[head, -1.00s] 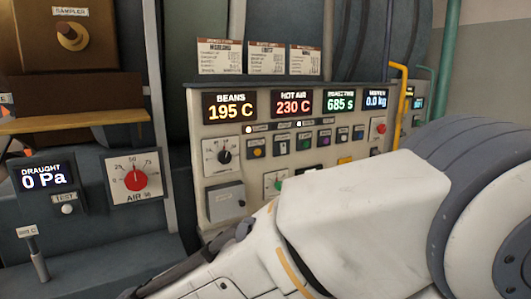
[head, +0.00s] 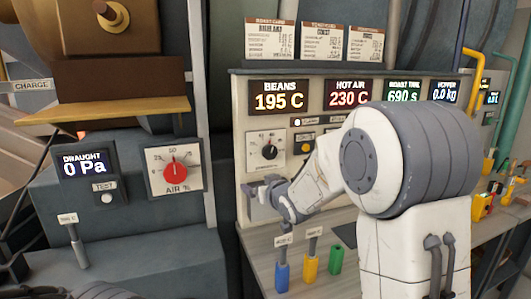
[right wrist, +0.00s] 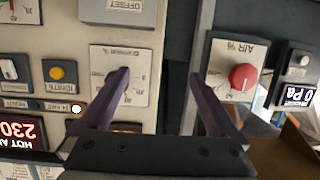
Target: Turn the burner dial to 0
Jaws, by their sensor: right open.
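The burner dial (head: 269,151) is a small black knob on a white scale plate, on the cream control panel. Its pointer is too small to read surely. My right gripper (head: 262,187) is open and empty, just below the dial in the head view. In the right wrist view, which is upside down, the open fingers (right wrist: 158,76) straddle the gap between the burner plate and the red air dial (right wrist: 243,77). The left finger there partly covers the black burner knob (right wrist: 111,75); no contact is clear. My left gripper does not show.
The red air dial stands on a separate grey box at left, beside the draught display (head: 83,163). A grey counter (head: 255,238) below holds a blue-handled tool (head: 282,276), a yellow one (head: 310,265) and a green cylinder (head: 336,261). My right arm hides the panel's right part.

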